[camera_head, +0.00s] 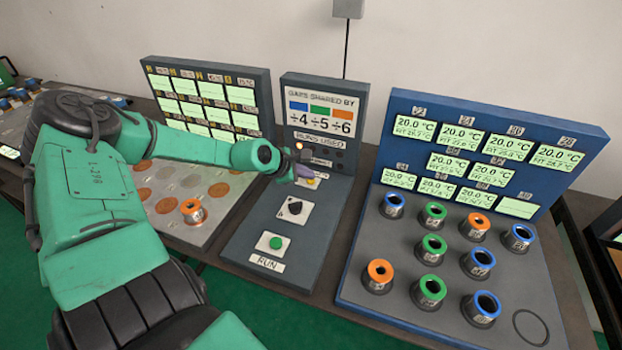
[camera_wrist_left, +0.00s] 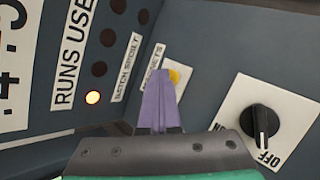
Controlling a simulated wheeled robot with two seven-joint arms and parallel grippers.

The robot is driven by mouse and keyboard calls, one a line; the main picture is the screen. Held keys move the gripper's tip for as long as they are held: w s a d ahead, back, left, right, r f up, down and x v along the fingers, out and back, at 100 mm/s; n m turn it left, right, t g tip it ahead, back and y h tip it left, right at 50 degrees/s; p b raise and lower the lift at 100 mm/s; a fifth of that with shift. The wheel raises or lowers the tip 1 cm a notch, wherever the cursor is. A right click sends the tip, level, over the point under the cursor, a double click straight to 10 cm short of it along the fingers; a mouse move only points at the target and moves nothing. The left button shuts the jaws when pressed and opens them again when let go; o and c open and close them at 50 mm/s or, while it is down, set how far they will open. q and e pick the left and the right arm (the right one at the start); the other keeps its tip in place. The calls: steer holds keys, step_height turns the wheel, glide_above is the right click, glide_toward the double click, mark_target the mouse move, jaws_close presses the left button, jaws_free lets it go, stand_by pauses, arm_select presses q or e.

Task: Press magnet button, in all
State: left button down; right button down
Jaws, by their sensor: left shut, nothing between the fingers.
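A yellow button (camera_head: 312,182) sits on the grey middle console. In the left wrist view the yellow button (camera_wrist_left: 175,76) is partly hidden behind my fingertips, beside a label that seems to read MAGNETS (camera_wrist_left: 154,62). My left gripper (camera_head: 288,167) is shut and empty, with its purple fingers close to the button. In the left wrist view the left gripper (camera_wrist_left: 160,78) points at the button; whether it touches cannot be told. My right gripper is not in view.
A black ON/OFF knob (camera_head: 295,208) and a green RUN button (camera_head: 275,243) sit nearer on the same console. One indicator lamp (camera_wrist_left: 93,97) is lit under RUNS USED. A blue panel (camera_head: 400,110) with several ringed pots stands right; a left board (camera_head: 262,95) has displays and discs.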

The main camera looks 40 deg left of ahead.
arm_select(q)
steer(key=shift+r+p, duration=0.65)
steer(key=shift+r, duration=0.2)
steer(key=shift+r, duration=0.1)
step_height(320, 180, up, 5)
steer(key=p, duration=0.4)
stand_by(0.4)
